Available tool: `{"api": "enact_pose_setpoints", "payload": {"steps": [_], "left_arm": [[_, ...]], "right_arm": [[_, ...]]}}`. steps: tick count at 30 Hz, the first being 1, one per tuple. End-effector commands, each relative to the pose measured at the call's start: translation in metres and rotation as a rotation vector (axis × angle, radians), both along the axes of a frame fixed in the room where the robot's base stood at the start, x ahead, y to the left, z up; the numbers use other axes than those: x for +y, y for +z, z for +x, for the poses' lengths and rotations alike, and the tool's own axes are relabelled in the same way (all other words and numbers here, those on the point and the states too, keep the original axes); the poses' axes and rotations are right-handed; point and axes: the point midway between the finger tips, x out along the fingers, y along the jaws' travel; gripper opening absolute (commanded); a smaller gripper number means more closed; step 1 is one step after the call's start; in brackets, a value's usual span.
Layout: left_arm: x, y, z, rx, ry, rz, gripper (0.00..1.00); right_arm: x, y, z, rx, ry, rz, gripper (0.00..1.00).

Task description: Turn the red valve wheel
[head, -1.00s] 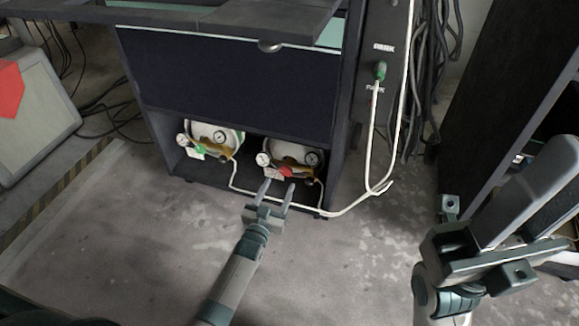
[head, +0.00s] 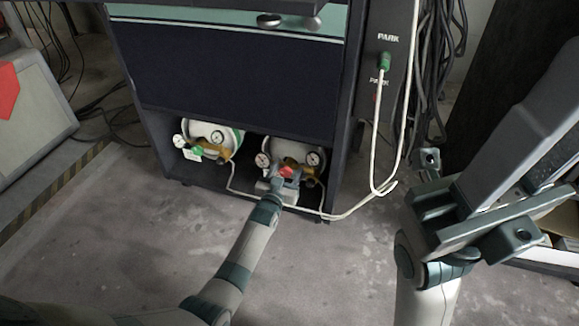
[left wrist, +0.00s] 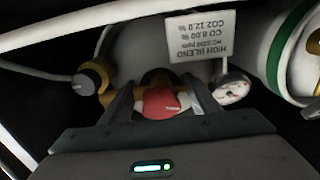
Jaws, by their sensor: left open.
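The red valve wheel (head: 286,172) sits on the front of the right gas cylinder (head: 287,148) in the cabinet's lower bay. In the left wrist view the red wheel (left wrist: 161,103) lies between the two fingers of my left gripper (left wrist: 160,100), which is open around it. I cannot tell whether the fingers touch it. In the head view my left gripper (head: 286,178) reaches the wheel and partly covers it. My right gripper (head: 478,205) is at the right, well away from the cylinders; its jaw state is unclear.
A white hose (head: 345,211) runs along the bay's front and up the cabinet (head: 230,75). The floor in front is clear.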

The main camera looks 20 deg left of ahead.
Motion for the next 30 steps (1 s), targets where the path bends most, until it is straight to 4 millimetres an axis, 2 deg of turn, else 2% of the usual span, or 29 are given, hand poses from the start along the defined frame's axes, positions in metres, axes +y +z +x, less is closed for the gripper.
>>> {"api": "enact_pose_setpoints", "payload": {"steps": [5, 9, 10, 20, 30], "left_arm": [[-0.0001, 0.0003, -0.0001, 0.000, 0.000, 0.000, 0.53], [-0.0001, 0.0003, -0.0002, 0.000, 0.000, 0.000, 0.19], [0.0000, 0.0003, -0.0002, 0.000, 0.000, 0.000, 0.15], [0.0000, 0.0005, -0.0004, -0.002, 0.000, 0.020, 0.15], [0.0003, 0.0011, -0.0005, -0.006, 0.001, 0.167, 0.15]], "right_arm": [[0.0000, 0.0003, -0.0001, 0.000, 0.000, 0.000, 0.31], [0.0001, 0.0003, -0.0001, 0.000, 0.000, 0.000, 0.31], [0.0001, 0.0003, -0.0001, 0.000, 0.000, 0.000, 0.31], [-0.0006, 0.0011, -0.0006, -0.003, 0.000, 0.002, 0.31], [-0.0056, -0.0010, 0.0037, 0.016, -0.017, 0.003, 0.31]]}}
